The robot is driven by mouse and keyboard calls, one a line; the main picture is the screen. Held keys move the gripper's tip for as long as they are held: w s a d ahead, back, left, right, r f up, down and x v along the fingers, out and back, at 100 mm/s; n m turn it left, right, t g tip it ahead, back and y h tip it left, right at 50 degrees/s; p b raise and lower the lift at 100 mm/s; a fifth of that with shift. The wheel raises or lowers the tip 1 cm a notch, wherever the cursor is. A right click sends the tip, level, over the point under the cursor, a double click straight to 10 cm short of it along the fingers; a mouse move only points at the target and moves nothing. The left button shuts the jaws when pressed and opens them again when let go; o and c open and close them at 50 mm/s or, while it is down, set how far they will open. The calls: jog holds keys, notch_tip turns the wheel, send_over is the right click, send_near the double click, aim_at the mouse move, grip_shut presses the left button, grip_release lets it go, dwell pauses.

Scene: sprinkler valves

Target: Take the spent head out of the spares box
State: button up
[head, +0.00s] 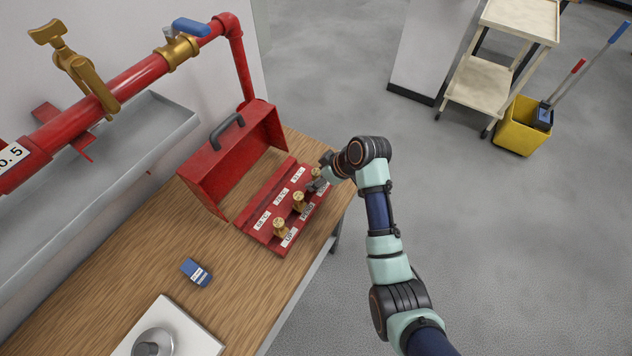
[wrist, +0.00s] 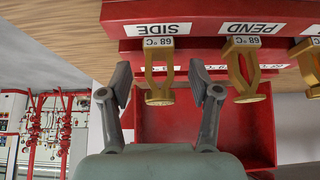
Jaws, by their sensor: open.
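The red spares box (head: 232,160) stands open on the wooden bench, its lid with a grey handle tipped up. Brass sprinkler heads stand in its labelled rack (head: 262,228). The head by the SIDE label (wrist: 159,78) is between the fingers of my open gripper (wrist: 160,86), with gaps on both sides. The head by the PEND label (wrist: 246,75) is just right of the right finger in the wrist view, and another head (wrist: 308,65) is at that view's right edge. I cannot tell which head is spent. In the head view my gripper (head: 317,184) partly hides the far end.
A small blue box (head: 196,272) and a white plate with a grey disc (head: 180,335) lie on the bench (head: 190,240). A red pipe (head: 140,75) and grey trough (head: 110,150) run along the left. A cart (head: 480,85) and yellow bucket (head: 518,130) stand farther off.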

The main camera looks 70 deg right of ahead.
jog(key=shift+x, duration=0.9)
grip_shut()
jog(key=shift+r, duration=0.1)
notch_tip(320, 180, up, 20)
jog(key=p, duration=0.5)
